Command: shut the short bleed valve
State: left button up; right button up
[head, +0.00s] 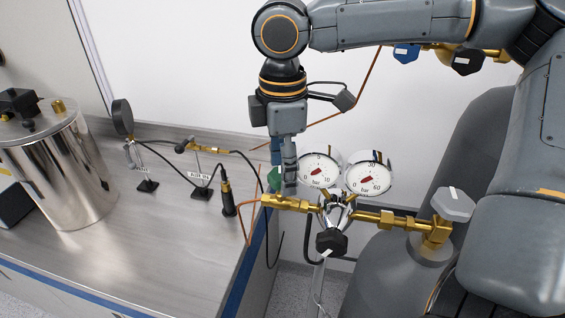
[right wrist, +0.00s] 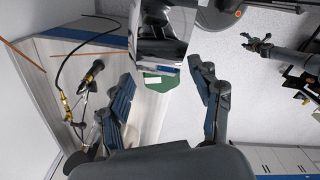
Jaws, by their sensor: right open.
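A green knob (head: 275,179) sits at the left end of the brass gauge assembly (head: 290,204), partly hidden behind my right gripper. In the right wrist view the green knob (right wrist: 152,79) shows a white label, too small to read. I cannot tell from any label which valve is the short bleed valve. My right gripper (head: 283,178) points down at the green knob. In the right wrist view its two blue-padded fingers (right wrist: 165,84) are spread apart, with the knob ahead between them and no visible grip on it.
Two pressure gauges (head: 344,174) stand just right of the gripper. A black knob (head: 331,242) and a grey knob (head: 453,205) are on the same assembly. Blue (head: 405,53) and black (head: 467,61) knobs sit higher up. A bench (head: 140,262) holds a steel vessel (head: 62,165).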

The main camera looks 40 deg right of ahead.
jog(key=shift+s+d, duration=0.1)
jog(key=shift+c, duration=1.1)
jog(key=c, duration=0.9)
jog(key=shift+m, duration=0.3)
jog(key=shift+c, duration=0.2)
jog(key=shift+m, duration=1.2)
pick_arm(q)
jog(key=shift+w+a, duration=0.3)
jog(key=shift+w, duration=0.35)
pick_arm(e)
jog(key=o, duration=1.2)
jog(key=shift+c, duration=0.2)
jog(key=shift+r, duration=0.1)
